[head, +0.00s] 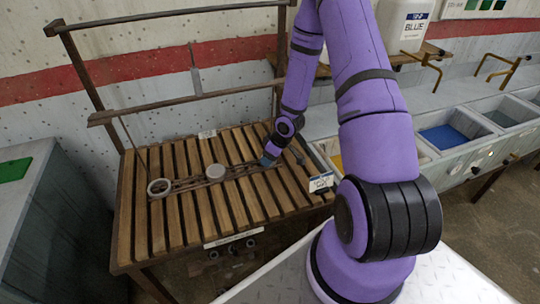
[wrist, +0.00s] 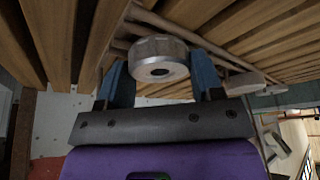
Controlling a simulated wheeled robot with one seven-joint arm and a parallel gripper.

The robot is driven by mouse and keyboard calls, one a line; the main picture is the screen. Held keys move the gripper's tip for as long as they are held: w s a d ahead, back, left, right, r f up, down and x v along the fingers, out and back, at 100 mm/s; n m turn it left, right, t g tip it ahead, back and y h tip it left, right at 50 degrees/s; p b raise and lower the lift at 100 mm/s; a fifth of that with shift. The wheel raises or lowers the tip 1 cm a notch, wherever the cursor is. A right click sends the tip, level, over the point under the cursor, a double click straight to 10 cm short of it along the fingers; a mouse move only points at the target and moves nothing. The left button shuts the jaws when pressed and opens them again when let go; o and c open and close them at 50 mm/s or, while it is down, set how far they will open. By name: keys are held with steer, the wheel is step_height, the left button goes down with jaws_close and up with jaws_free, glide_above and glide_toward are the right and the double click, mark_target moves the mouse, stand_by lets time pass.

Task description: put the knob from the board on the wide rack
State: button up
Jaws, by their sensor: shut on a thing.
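My gripper (head: 268,160) reaches down to the right part of the slatted wooden rack (head: 140,225). In the wrist view its two blue fingers (wrist: 161,76) are shut on a knob (wrist: 158,48), a short silver cylinder with a ridged side and a dark hole in its end face. The knob is close to the slats; I cannot tell whether it touches them. In the head view I cannot make the knob out at the fingers. I cannot tell which thing is the board.
A small sign (head: 320,182) stands at the rack's right edge. Bins with a blue fill (head: 447,137) are at right. Rails rise behind.

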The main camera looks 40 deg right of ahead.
steer(key=o, duration=1.1)
steer(key=shift+r, duration=0.1)
steer(key=v, duration=1)
steer(key=shift+s+r, duration=0.2)
steer(key=shift+s, duration=0.05)
steer(key=shift+d+r, duration=0.1)
